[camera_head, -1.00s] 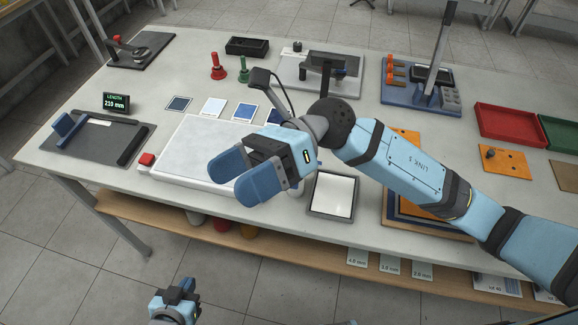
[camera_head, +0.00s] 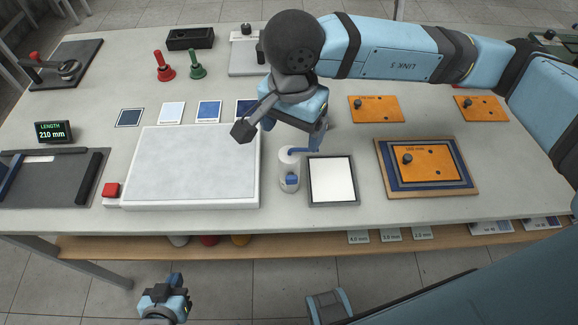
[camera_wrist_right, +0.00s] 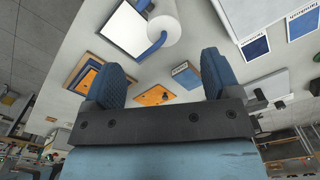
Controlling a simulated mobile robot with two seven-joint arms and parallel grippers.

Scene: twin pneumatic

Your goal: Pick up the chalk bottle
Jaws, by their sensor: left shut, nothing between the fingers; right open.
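The chalk bottle, a white cylinder (camera_head: 289,166) with a small blue part on its front, stands upright on the table between the white slab and the framed white panel. In the right wrist view the bottle (camera_wrist_right: 178,20) shows beyond the fingers at the top, with a curved blue part on it. My right gripper (camera_head: 305,146) is open just above and behind the bottle; its two blue fingers (camera_wrist_right: 163,78) have no object between them. Whether a finger touches the bottle I cannot tell. My left gripper (camera_head: 174,281) is shut and empty, low in front of the table.
The pale slab (camera_head: 195,165) with a red button (camera_head: 111,190) lies left of the bottle. The framed white panel (camera_head: 333,180) lies close on its right. Orange plates (camera_head: 428,163) lie further right. Red (camera_head: 164,66) and green (camera_head: 196,64) handled items stand at the back.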

